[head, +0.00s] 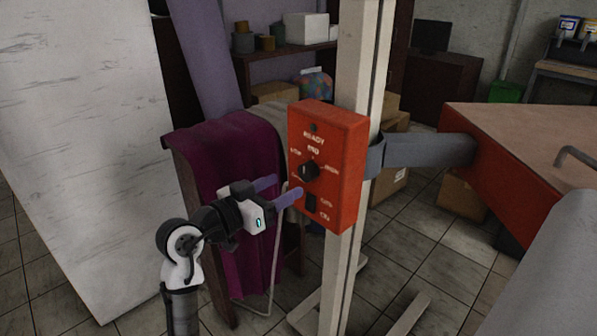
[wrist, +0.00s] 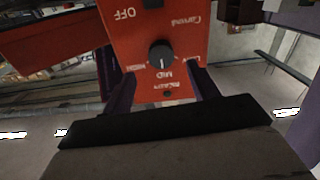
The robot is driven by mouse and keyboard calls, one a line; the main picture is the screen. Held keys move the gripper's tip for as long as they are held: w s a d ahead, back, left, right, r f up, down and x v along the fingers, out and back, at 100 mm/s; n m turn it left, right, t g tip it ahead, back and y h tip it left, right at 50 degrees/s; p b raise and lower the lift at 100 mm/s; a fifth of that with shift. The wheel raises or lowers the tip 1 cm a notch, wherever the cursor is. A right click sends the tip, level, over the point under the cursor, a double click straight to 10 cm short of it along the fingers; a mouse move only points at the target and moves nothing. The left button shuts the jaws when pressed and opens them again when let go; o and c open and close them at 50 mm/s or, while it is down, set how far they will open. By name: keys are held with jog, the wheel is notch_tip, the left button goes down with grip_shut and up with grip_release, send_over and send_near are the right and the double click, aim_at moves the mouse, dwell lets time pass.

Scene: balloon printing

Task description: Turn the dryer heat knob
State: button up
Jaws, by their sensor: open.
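The black heat knob (head: 308,171) sits on the front of a red control box (head: 342,150) fixed to a pale upright post. In the head view the label MID shows above the knob. The wrist view shows the knob (wrist: 161,53) upside down, with its white mark toward MID. My gripper (head: 283,190) is open in front of the box, a little below and left of the knob in the head view. In the wrist view the fingers of my gripper (wrist: 162,88) stand apart on either side of the knob's line. Nothing is between them, and contact cannot be told.
A black switch (head: 311,203) is below the knob. A grey bracket (head: 425,150) joins the post to a red dryer body (head: 500,170) at right. A purple cloth (head: 225,170) hangs on a rack behind my gripper. A white panel (head: 80,150) stands at left.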

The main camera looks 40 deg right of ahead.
aim_at(304, 175)
jog(key=d, duration=0.2)
jog(key=d+p, duration=0.1)
jog(key=d, duration=0.3)
jog(key=shift+w+d, duration=0.1)
jog(key=shift+w, duration=0.2)
jog(key=c, duration=1)
